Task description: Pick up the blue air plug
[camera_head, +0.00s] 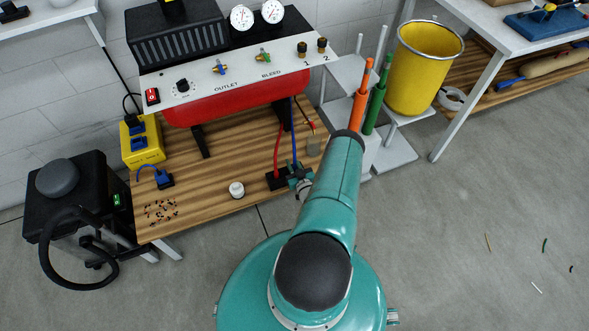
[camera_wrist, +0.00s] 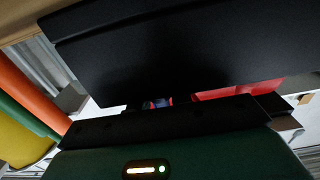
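A thin blue upright piece (camera_head: 295,135), which looks like the blue air line, runs down from under the red compressor beside a red line (camera_head: 278,150). Its lower end meets my gripper (camera_head: 300,182) near a black block on the wooden table; the plug itself cannot be made out there. In the wrist view, a small blue patch (camera_wrist: 160,103) with red beside it shows in the narrow gap between dark parts of my gripper. Large black surfaces hide most of it, so the finger opening and any grip are unclear.
The wooden table (camera_head: 215,150) carries the red compressor (camera_head: 240,97), a white jar (camera_head: 236,189), a blue connector with a cord (camera_head: 163,179) and small scattered bits. Orange (camera_head: 361,95) and green (camera_head: 376,97) rods and a yellow bin (camera_head: 424,70) stand to the right.

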